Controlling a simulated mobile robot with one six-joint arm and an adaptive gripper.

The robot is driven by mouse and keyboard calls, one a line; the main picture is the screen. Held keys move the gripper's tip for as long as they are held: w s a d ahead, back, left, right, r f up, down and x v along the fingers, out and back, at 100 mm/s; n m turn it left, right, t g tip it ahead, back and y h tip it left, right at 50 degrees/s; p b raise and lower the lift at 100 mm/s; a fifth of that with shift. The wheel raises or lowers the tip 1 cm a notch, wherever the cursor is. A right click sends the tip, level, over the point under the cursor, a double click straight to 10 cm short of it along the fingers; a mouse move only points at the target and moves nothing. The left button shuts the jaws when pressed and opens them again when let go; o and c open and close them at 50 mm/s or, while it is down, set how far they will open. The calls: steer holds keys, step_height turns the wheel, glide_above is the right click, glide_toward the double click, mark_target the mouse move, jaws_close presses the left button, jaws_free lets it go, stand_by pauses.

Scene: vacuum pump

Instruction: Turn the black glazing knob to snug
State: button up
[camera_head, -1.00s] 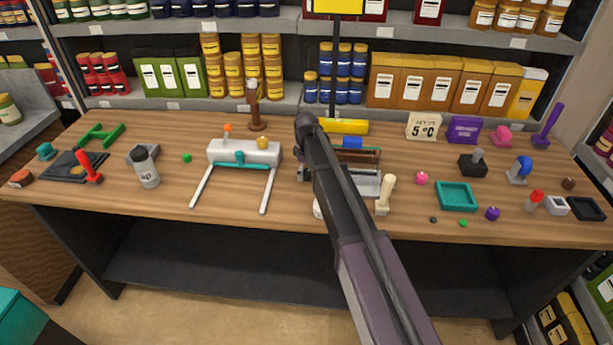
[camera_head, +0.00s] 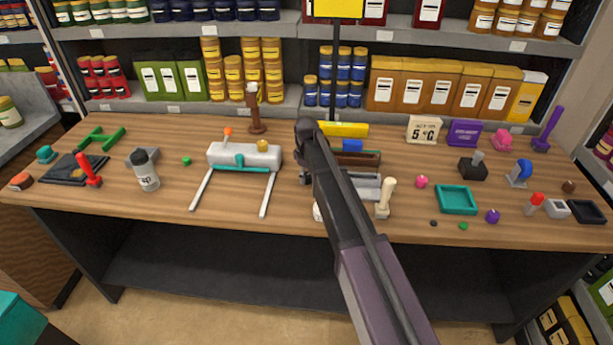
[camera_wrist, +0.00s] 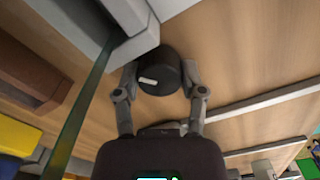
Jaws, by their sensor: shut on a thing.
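In the wrist view, the black knob (camera_wrist: 160,72) is a short dark cylinder with a pale mark on its end. My gripper (camera_wrist: 159,80) has one finger on either side of it and is shut on it. In the head view, my dark arm covers the knob and most of my gripper. A grey block (camera_wrist: 138,42) and a thin greenish glass-like edge (camera_wrist: 84,105) lie beside the knob in the wrist view. Part of the grey fixture (camera_head: 368,186) shows right of my arm in the head view.
A white cylinder on two legs (camera_head: 232,155) stands left of my arm. A cream handle (camera_head: 385,197) and a brown bar (camera_head: 362,160) are close on its right. A teal tray (camera_head: 457,200) and several small items lie farther right. Shelves of jars stand behind.

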steer(key=shift+m, duration=0.3)
steer(key=m, duration=0.3)
steer(key=shift+s+m, duration=0.1)
steer(key=shift+m, duration=1.8)
steer(key=o, duration=1.1)
steer(key=shift+o, duration=0.2)
